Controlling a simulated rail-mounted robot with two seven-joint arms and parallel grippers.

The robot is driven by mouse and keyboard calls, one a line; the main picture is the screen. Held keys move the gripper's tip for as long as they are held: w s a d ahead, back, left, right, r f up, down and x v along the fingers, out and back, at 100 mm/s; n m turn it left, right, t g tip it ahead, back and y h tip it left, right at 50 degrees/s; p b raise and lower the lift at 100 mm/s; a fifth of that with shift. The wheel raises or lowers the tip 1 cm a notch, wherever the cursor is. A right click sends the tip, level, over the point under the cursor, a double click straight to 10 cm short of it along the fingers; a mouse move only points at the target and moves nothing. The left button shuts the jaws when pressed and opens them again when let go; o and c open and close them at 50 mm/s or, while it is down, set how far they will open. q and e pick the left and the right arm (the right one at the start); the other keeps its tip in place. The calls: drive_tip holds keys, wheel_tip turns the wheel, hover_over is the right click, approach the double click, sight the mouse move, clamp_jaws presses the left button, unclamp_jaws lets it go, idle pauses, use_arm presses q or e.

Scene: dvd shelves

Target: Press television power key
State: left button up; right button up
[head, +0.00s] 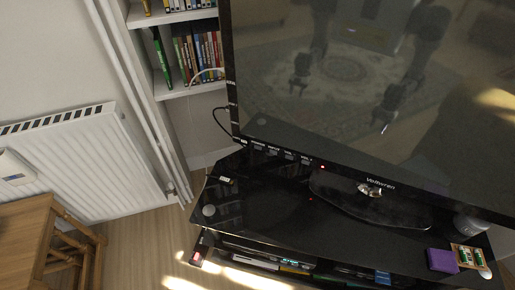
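The television (350,90) stands on a glossy black stand, its dark screen filling the upper right. A row of small pale key labels (280,151) runs along the lower left of its bezel, and more small marks sit on the left edge. The print is too small to tell surely which one is the power key. A small red light (322,167) glows on the lower bezel. Neither gripper is directly in view. Dark arm-like shapes are mirrored in the screen, but their state cannot be read.
The black stand (245,205) holds a purple box (442,260), a grey cup (472,224) and small items at right. A bookshelf (180,93) stands behind at left. A white radiator (75,160) and wooden stool (30,225) are at left. Floor between is clear.

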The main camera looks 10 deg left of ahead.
use_arm(q)
drive_tip(key=c, duration=0.7)
drive_tip(key=shift+a, duration=0.1)
clamp_jaws()
idle(0.3)
idle(0.3)
